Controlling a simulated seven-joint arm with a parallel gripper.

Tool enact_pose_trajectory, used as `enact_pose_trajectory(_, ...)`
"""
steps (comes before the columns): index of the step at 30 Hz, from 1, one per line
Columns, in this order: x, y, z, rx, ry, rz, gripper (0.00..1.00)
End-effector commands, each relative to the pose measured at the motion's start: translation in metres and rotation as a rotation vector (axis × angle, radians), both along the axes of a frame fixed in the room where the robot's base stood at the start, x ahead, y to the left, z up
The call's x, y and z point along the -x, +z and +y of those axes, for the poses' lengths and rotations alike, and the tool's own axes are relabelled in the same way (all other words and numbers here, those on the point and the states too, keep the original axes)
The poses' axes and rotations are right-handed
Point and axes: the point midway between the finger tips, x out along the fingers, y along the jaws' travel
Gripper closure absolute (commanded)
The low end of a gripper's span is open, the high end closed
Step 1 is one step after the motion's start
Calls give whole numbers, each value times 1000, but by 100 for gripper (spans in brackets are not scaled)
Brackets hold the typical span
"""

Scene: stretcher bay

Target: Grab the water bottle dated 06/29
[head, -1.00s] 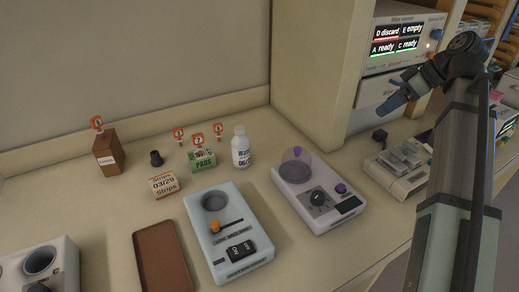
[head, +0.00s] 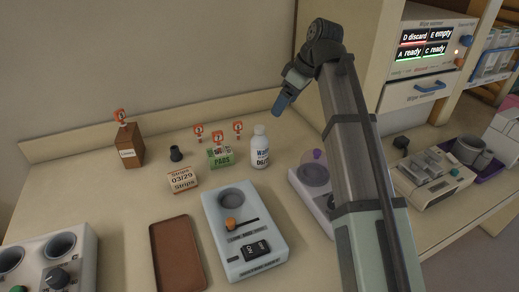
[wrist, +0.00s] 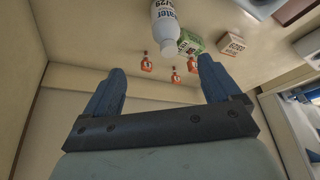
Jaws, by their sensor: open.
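A white water bottle (head: 260,147) with a printed label stands upright on the counter, near the back, right of the green pads box. In the head view its label shows "Wa" and "06/", the rest turned away. In the wrist view the bottle (wrist: 165,25) is at the top, its label reading "ater" and a partly legible date ending in 29. My gripper (head: 277,108) is above and to the right of the bottle, apart from it. In the wrist view my gripper's blue fingers (wrist: 160,88) are spread wide with nothing between them.
A green pads box (head: 221,158), a strips box (head: 183,179) and a dark small cylinder (head: 176,154) stand left of the bottle. Several small orange-red tags (head: 238,128) stand behind. A pale blue device (head: 245,242) and a brown tray (head: 177,255) lie in front. A wall closes the back.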

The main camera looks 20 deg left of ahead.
Motion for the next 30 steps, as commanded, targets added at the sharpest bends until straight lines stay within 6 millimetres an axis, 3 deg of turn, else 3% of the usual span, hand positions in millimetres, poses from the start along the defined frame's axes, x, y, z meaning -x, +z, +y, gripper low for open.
enact_pose_trajectory(3,6,-6,23,15,14,-6,10)
enact_pose_trajectory(6,9,-8,32,22,16,-11,10)
enact_pose_trajectory(11,10,-21,40,26,17,-10,10)
enact_pose_trajectory(21,8,-71,60,25,18,-9,10)
enact_pose_trajectory(30,6,-89,68,25,17,-10,10)
